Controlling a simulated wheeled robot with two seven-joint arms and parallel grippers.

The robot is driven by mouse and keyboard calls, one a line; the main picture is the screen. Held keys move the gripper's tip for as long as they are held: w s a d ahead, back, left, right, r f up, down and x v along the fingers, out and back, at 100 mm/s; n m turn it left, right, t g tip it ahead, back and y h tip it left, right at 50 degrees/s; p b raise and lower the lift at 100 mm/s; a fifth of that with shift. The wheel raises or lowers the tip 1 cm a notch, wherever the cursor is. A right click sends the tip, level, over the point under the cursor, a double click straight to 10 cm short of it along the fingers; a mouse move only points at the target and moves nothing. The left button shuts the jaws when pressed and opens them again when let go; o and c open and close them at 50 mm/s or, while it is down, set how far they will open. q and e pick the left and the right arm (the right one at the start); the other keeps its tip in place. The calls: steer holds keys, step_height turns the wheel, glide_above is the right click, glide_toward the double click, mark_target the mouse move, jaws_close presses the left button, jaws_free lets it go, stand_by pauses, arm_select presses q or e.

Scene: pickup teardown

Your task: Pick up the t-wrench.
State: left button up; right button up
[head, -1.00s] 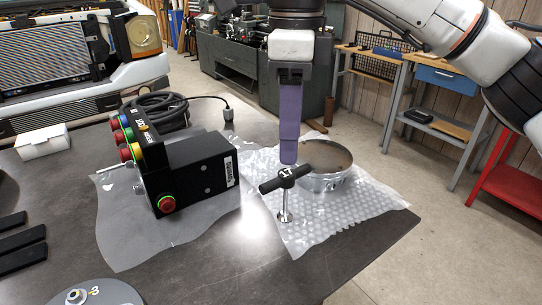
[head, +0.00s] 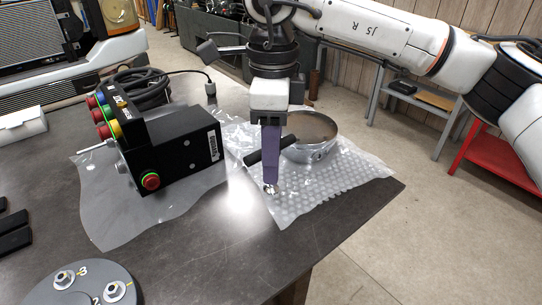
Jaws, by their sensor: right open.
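The t-wrench stands upright on bubble wrap, with its black crossbar handle (head: 266,151) at the top and its silver foot (head: 270,188) at the bottom. My right gripper (head: 271,172) points straight down at the wrench, its purple finger covering the middle of the handle and most of the shaft. The gripper is open, seen edge-on, so one finger hides the other. I cannot tell whether the fingers touch the wrench. My left gripper is not in view.
A round metal tin (head: 312,152) stands close behind and right of the wrench. A black control box (head: 180,155) with coloured buttons is to the left. A grey numbered disc (head: 85,285) lies at the front left. The table (head: 220,265) is bare in front.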

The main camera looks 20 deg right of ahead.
jaws_close()
steer(key=shift+r, duration=0.1)
step_height(320, 180, up, 10)
stand_by(0.6)
steer(key=c, duration=0.8)
jaws_free()
jaws_close()
